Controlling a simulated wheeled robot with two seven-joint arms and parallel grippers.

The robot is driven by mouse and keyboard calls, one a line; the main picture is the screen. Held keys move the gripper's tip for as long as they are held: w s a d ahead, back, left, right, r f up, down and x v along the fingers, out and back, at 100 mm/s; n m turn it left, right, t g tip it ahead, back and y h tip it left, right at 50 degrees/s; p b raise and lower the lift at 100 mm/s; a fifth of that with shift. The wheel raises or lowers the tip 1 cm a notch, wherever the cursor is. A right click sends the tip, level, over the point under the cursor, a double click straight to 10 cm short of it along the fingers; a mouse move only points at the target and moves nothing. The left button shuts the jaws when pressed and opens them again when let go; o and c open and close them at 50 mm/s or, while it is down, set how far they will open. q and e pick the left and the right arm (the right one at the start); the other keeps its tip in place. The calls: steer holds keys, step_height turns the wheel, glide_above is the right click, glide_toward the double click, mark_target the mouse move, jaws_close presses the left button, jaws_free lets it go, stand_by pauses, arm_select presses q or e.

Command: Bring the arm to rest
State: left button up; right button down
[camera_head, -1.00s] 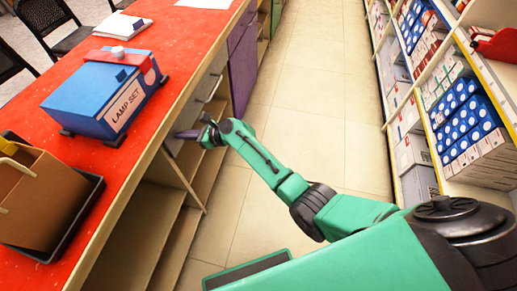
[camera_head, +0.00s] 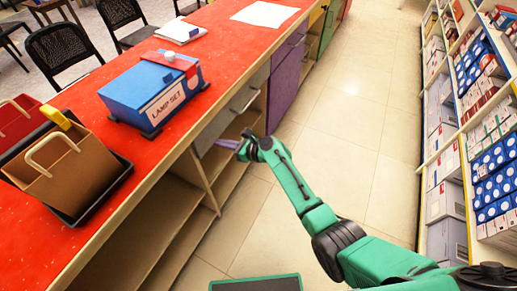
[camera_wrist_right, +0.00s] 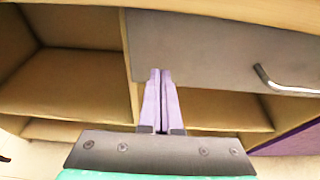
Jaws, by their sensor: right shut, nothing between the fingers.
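My right gripper (camera_head: 228,144) is beside the counter's front, next to a grey drawer front (camera_head: 232,108) and above open shelves. In the right wrist view its purple fingers (camera_wrist_right: 160,85) are together with nothing between them. The same view shows the drawer front (camera_wrist_right: 200,50) with a metal handle (camera_wrist_right: 285,85), and open shelves (camera_wrist_right: 75,75) to the left and below. I cannot tell if the fingers touch the counter. My left gripper does not show.
The red counter top (camera_head: 225,55) bears a blue box marked LAMP SET (camera_head: 145,90) and a brown bag (camera_head: 65,165) on a black tray (camera_head: 115,185). Stocked shelves (camera_head: 445,150) line the right side. The tiled aisle (camera_head: 345,120) between is clear. Black chairs (camera_head: 62,55) stand beyond the counter.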

steer(key=p+v, duration=0.2)
steer(key=v, duration=0.7)
steer(key=shift+s+d, duration=0.15)
steer(key=shift+d, duration=0.1)
steer(key=s+d+f+n+g+h+p, duration=0.1)
steer(key=s+d+f+n+h, duration=0.4)
steer(key=f, duration=0.6)
steer(key=s+d+f+n+g+h+p, duration=0.1)
steer(key=s+d+f+n+h, duration=0.15)
steer(key=s+d+f, duration=0.75)
steer(key=s+d+f+n+g+h, duration=0.1)
steer(key=s+d+f+n, duration=0.2)
steer(key=s+n, duration=0.3)
steer(key=s+d+f+n+g+h, duration=0.2)
steer(key=s+d+f+n, duration=0.2)
steer(key=s, duration=0.7)
steer(key=s+d+f+n+g+h+p, duration=0.1)
steer(key=s+d+f+n+h, duration=0.1)
steer(key=s+f+n, duration=0.4)
steer(key=s+d+n, duration=0.1)
steer(key=s+n, duration=0.2)
steer(key=shift+s+d+f+g, duration=0.15)
steer(key=shift+d+f+g, duration=0.05)
steer(key=shift+f+g, duration=0.2)
